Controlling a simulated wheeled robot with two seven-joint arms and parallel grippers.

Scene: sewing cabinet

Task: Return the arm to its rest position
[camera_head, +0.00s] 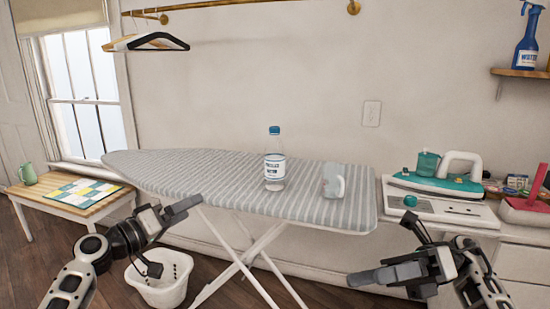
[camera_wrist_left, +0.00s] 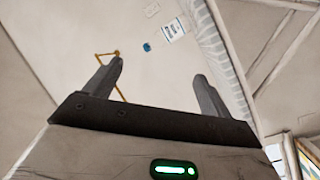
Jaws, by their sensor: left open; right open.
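My left gripper (camera_head: 184,208) is open and empty in front of the near edge of the striped ironing board, left of the middle of the head view. In the left wrist view its two fingers (camera_wrist_left: 160,78) stand apart with nothing between the tips. My right gripper (camera_head: 372,276) is open and empty at the lower right of the head view, in front of the board's right end. A water bottle (camera_head: 274,170) with a blue cap stands upright on the board, apart from both grippers; it also shows beyond the fingers in the left wrist view (camera_wrist_left: 172,30).
A teal-and-white iron (camera_head: 440,177) rests on a station at the right. A white basket (camera_head: 160,285) is on the floor below my left gripper. A low wooden table (camera_head: 60,200) stands at the left.

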